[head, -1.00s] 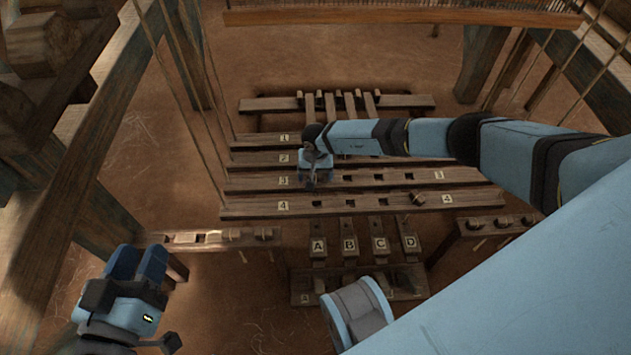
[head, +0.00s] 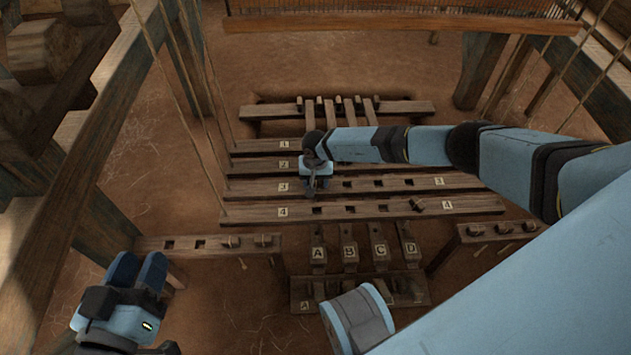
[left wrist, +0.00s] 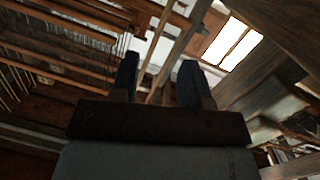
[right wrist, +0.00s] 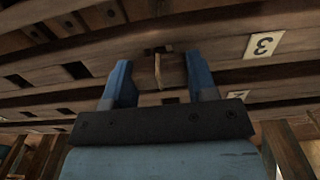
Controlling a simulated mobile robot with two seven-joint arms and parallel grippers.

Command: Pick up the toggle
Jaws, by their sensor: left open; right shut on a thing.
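My right gripper (head: 312,186) is over the left part of the plank marked 3 (head: 452,182). In the right wrist view its two fingers (right wrist: 158,82) are shut on a small wooden toggle (right wrist: 158,70), close against the plank. Whether the toggle sits in a slot or is clear of it cannot be told. In the head view the gripper mostly hides this toggle. Another toggle (head: 417,205) sits on the plank marked 4 (head: 380,208). My left gripper (head: 137,268) is open and empty at the lower left, near the left bench (head: 217,248).
The left bench holds toggles (head: 262,240) and empty slots. The right bench (head: 490,236) holds more toggles (head: 476,229). Pedals lettered A to D (head: 349,252) stand in front of the planks. Cords (head: 205,120) hang at the left, beside wooden posts.

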